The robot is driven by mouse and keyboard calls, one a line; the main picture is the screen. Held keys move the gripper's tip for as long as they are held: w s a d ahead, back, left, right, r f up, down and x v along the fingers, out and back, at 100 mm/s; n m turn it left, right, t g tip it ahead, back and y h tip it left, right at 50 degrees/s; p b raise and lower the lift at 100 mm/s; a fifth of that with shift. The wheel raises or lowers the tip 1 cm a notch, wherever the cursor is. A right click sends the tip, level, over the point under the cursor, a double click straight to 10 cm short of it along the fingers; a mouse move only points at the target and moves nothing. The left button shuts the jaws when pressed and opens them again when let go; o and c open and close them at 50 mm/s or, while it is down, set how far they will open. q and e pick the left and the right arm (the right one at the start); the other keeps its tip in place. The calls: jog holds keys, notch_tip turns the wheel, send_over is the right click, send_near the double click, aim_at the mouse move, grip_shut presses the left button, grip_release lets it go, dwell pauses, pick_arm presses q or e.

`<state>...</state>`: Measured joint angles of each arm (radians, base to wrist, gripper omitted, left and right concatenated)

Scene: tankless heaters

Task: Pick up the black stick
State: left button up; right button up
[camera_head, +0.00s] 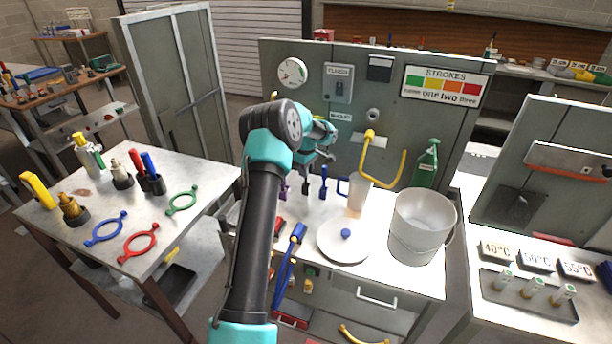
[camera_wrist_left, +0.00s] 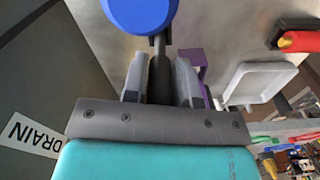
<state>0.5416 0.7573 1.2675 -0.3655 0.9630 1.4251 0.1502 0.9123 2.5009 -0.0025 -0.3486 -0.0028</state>
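The black stick (camera_head: 306,186) stands on the cabinet's bench top, between a purple stick (camera_head: 283,190) and a blue stick (camera_head: 323,183). My left gripper (camera_head: 318,155) is just above it, seen from behind in the head view. In the left wrist view a dark upright shaft (camera_wrist_left: 160,80), likely the black stick, lies between the two grey fingers of my left gripper (camera_wrist_left: 161,75). The fingers stand on either side of it with narrow gaps, so it looks open. Part of the stick is hidden by the gripper. My right gripper is out of view.
A grey panel with a gauge (camera_head: 291,73) rises behind the bench. To the right are a clear cup (camera_head: 358,193), a white lid (camera_head: 340,252) with a blue knob, and a pale bucket (camera_head: 420,225). A yellow hose (camera_head: 383,172) hangs from the panel.

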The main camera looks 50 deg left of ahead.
pick_arm(q)
grip_shut()
jog(key=shift+r, duration=0.1)
notch_tip(320, 180, up, 10)
jog(key=shift+f, duration=0.1)
dwell(0.4)
dwell(0.5)
